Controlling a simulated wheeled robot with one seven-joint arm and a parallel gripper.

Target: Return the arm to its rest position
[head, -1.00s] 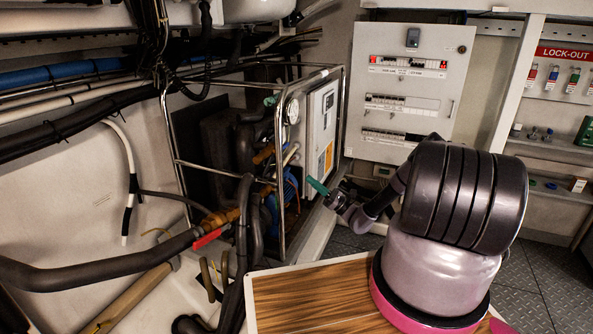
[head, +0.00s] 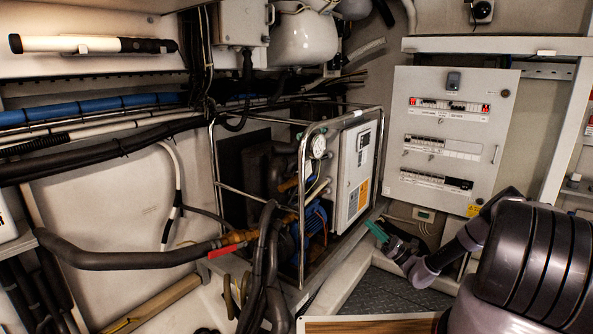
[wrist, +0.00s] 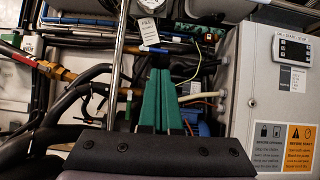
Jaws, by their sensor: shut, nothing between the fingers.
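My gripper (head: 376,231) has green fingers and is shut and empty. In the head view it is at the right of the chiller frame (head: 303,190), in front of the lower part of the grey control box (head: 354,175), apart from it as far as I can tell. My arm (head: 465,245) reaches to it from the lower right. In the wrist view the two green fingers (wrist: 160,72) lie together and point at hoses and wiring inside the frame, with the control box (wrist: 270,90) at the right.
A white electrical cabinet (head: 449,135) stands behind my arm. Black hoses (head: 130,257) and a valve with a red handle (head: 224,251) are left of the frame. A wooden-topped surface (head: 370,326) is at the bottom. Dark floor (head: 385,292) shows open below my gripper.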

